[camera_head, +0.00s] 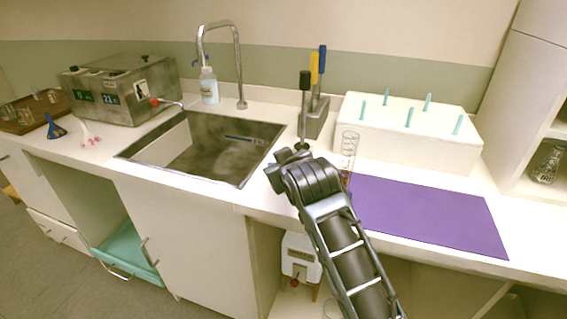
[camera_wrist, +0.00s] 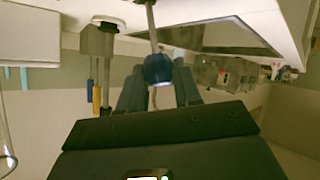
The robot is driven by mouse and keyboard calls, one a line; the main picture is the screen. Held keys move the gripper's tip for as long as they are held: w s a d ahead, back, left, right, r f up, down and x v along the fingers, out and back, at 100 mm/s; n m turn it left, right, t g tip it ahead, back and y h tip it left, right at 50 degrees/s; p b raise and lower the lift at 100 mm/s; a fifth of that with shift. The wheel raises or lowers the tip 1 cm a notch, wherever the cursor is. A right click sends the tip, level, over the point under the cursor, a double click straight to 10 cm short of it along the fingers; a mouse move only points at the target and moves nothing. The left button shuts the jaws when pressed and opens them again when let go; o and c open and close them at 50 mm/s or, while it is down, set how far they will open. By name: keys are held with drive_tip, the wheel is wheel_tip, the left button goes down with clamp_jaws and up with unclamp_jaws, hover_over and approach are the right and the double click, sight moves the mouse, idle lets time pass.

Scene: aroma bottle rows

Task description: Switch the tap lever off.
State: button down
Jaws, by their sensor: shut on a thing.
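In the wrist view a metal rod ends in a dark blue knob (camera_wrist: 158,68). The two dark fingers of my gripper (camera_wrist: 158,88) are shut on this knob. In the head view the end of my arm is right of the sink, and its fingertips are hidden. A thin upright rod with a black top (camera_head: 305,80) rises just beyond it; I cannot tell whether it is the same rod. A curved metal tap (camera_head: 240,65) stands behind the sink (camera_head: 264,160). A separate lever on it is not clear.
A grey bath (camera_head: 125,92) with a red-knobbed spout (camera_head: 154,102) stands left of the sink. Yellow and blue handled tools (camera_head: 315,68) stand in a holder. A white peg box (camera_head: 400,145), a glass cylinder (camera_head: 349,145) and a purple mat (camera_head: 430,215) are right.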

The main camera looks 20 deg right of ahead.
drive_tip(key=shift+s+a+f, duration=0.3)
drive_tip(key=shift+s+f, duration=0.05)
drive_tip(key=shift+s+a+f, duration=0.1)
drive_tip(key=shift+f, duration=0.05)
drive_tip(key=c, duration=0.8)
unclamp_jaws()
drive_tip(key=shift+r, duration=0.2)
drive_tip(key=shift+v, duration=3.8)
